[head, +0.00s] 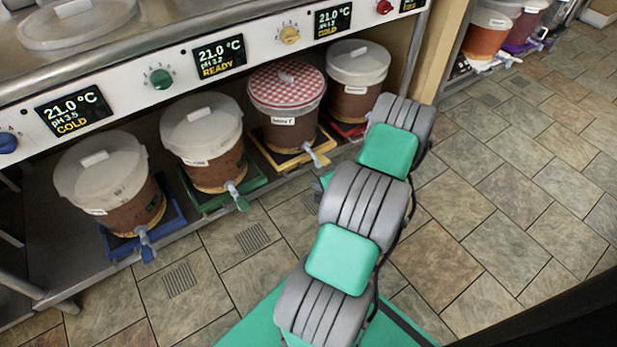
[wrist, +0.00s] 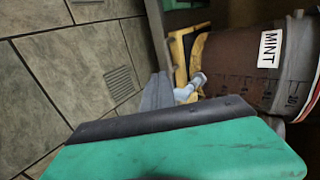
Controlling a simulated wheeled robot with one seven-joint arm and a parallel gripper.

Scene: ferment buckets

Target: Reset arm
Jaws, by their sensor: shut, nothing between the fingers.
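My arm reaches from the bottom of the head view toward the shelf, and its links hide most of my gripper there. In the wrist view my gripper's grey fingers (wrist: 157,93) are together and empty, beyond the green housing. They appear close to the pale tap (wrist: 190,87) of a brown bucket (wrist: 238,75) labelled MINT; I cannot tell whether they touch. In the head view the bucket with the red checked lid (head: 287,84) stands on a yellow tray (head: 268,155), left of my arm.
White-lidded buckets stand on blue (head: 176,219), green (head: 196,199) and red trays under a panel with displays and knobs. The bucket on the red tray (head: 357,78) is close behind my arm. Tiled floor (head: 510,190) is clear on the right.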

